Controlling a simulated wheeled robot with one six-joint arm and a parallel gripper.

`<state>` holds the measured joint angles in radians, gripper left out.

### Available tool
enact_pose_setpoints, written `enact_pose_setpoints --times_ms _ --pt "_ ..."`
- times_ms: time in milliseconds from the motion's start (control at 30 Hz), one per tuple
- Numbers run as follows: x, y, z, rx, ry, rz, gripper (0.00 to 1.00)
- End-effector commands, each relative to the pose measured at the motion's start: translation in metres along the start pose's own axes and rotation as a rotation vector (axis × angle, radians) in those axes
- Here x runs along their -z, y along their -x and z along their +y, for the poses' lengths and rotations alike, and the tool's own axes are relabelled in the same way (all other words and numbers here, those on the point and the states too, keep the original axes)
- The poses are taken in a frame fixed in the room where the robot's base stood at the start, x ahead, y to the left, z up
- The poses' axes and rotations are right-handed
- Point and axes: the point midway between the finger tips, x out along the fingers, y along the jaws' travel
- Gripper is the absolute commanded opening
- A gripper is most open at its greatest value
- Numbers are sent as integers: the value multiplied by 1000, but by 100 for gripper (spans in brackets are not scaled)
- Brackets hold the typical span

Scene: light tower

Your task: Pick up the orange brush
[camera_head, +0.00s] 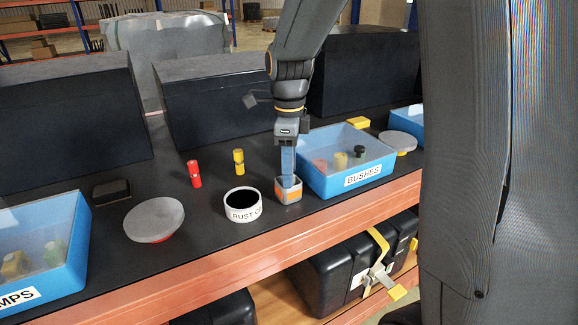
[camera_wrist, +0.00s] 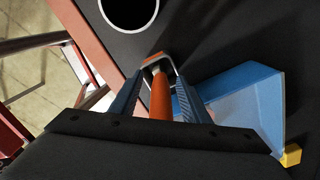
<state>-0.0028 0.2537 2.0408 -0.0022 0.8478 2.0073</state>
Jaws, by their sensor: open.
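The orange brush (camera_wrist: 160,98) shows in the wrist view as an orange shaft between my two blue fingers. Its far end is at a small grey and orange square holder or block (camera_wrist: 158,62); whether that is part of the brush I cannot tell. My gripper (camera_wrist: 158,80) is open, with one finger on each side of the shaft; contact is not clear. In the head view my gripper (camera_head: 288,180) points straight down at the grey and orange block (camera_head: 289,192) on the black bench top, and its fingers hide the shaft.
A white-rimmed "RUST" pot (camera_head: 242,214) stands left of the block. The blue "BUSHES" bin (camera_head: 362,182) is close on the right. A red cylinder (camera_head: 194,174), a yellow cylinder (camera_head: 239,162) and a grey-topped dish (camera_head: 154,219) lie further left. The bench's orange front edge (camera_head: 220,270) is near.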

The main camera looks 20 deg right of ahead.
Motion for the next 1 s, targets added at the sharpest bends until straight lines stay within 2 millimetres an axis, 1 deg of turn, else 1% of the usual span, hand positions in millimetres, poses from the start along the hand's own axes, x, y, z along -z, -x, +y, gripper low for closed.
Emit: enact_pose_setpoints --times_ms 100,133,367,600,700,767,833,1000 --pt "0 0 0 0 -1 0 42" --pt "0 0 0 0 -1 0 39" --pt "0 0 0 0 -1 0 0" --pt "0 1 0 0 -1 0 0" --pt "0 6 -1 1 -1 -1 0" --pt "0 12 -1 4 -1 -2 0" --pt "0 24 -2 5 -1 -3 0" --pt "0 57 -2 6 0 -4 0"
